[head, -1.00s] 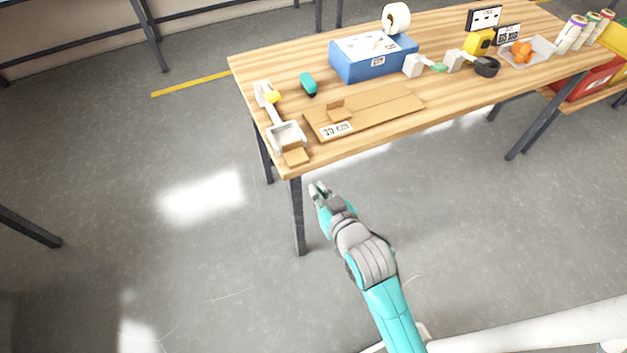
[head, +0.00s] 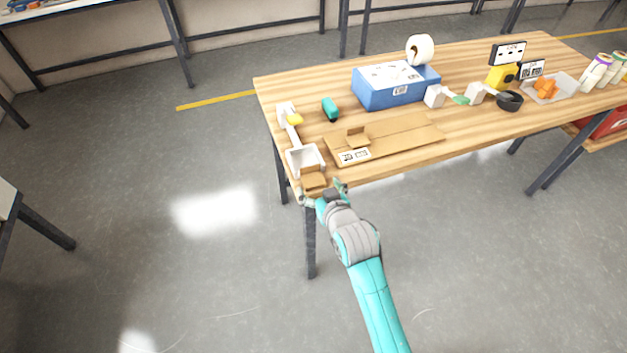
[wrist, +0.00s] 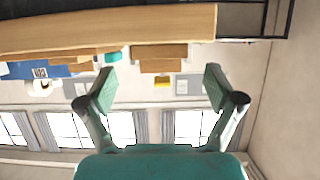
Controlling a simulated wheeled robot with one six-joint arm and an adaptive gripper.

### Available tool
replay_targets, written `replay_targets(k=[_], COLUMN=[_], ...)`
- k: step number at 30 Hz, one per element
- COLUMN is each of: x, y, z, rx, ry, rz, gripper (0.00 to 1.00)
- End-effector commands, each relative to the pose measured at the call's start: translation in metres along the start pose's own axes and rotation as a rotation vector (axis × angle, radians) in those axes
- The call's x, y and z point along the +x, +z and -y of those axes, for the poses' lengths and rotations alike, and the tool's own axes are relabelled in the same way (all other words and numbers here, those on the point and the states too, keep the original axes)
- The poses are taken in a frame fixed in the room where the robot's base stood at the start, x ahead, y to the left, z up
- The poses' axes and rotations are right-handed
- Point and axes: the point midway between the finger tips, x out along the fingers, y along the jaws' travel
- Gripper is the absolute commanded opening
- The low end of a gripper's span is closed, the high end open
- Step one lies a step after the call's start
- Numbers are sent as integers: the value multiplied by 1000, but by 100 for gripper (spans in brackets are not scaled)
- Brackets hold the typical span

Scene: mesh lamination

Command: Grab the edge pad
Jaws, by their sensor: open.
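The edge pad (head: 313,179) looks like a small folded brown cardboard piece at the table's front left corner, at the mouth of a white tray-like holder (head: 304,160). In the wrist view, which is upside down, the brown pad (wrist: 158,60) shows between and beyond my fingers. My gripper (head: 322,190) is open, its fingers spread wide at the table's front edge, just in front of the pad. The fingers (wrist: 160,88) hold nothing. I cannot tell whether either finger touches the pad.
A flat cardboard sheet (head: 400,140) lies right of the pad on the wooden table (head: 460,158). A teal tool (head: 330,109), a blue box (head: 398,92) and a tape roll (head: 420,48) stand behind.

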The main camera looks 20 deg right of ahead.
Motion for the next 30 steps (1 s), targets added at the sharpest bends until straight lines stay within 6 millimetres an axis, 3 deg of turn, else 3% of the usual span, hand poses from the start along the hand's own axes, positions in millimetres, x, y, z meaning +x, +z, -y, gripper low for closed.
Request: replay_targets(k=[7,16,22,26,30], x=[31,35,35,35,35], y=[0,0,0,0,0], z=[0,0,0,0,0], rx=[0,0,0,0,0], ry=[0,0,0,0,0], rz=[0,-1,-1,-1,-1], gripper=[92,92,42,34,33])
